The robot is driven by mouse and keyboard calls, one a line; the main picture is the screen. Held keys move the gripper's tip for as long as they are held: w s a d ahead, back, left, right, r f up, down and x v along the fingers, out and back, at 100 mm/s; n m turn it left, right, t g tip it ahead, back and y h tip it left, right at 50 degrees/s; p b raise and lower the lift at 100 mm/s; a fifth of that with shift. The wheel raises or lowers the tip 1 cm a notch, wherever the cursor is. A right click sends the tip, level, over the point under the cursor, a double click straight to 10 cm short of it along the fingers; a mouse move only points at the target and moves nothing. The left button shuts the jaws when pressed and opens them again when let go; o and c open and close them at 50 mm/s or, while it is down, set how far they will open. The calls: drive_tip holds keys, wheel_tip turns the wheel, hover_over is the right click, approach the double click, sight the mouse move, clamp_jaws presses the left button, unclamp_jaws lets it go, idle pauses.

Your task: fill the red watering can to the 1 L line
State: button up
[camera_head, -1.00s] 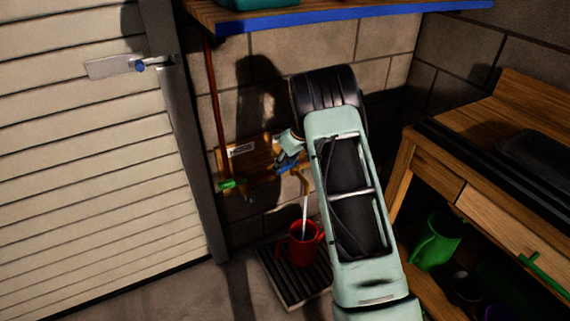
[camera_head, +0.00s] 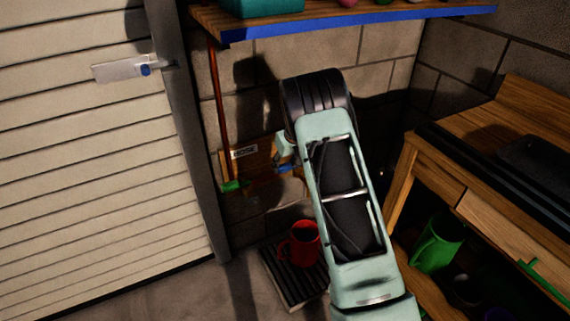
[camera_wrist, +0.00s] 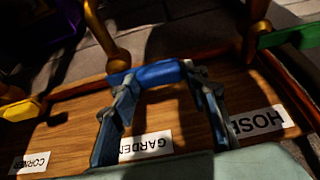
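The red watering can (camera_head: 303,246) stands upright on a slatted drain tray (camera_head: 296,285) below the taps. Its inside looks dark, and I cannot read a water level or a 1 L line. No water stream shows above it. My gripper (camera_wrist: 160,76) is at the blue tap handle (camera_wrist: 157,73) above the "GARDEN" label (camera_wrist: 147,146). Its fingers are spread apart near the two ends of the handle; whether they touch it is unclear. In the head view my arm hides most of the gripper and the tap's spout.
A green tap handle (camera_wrist: 288,38) sits right, by the "HOSE" label (camera_wrist: 257,122). A yellow handle (camera_wrist: 20,110) sits left, near the "CORNER" label (camera_wrist: 30,162). A workbench (camera_head: 500,170) stands right with a green can (camera_head: 437,243) underneath. A blue-edged shelf (camera_head: 350,22) hangs above.

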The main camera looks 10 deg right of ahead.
drive_tip(key=o, duration=0.5)
drive_tip(key=shift+c, duration=0.2)
drive_tip(key=v, duration=1.2)
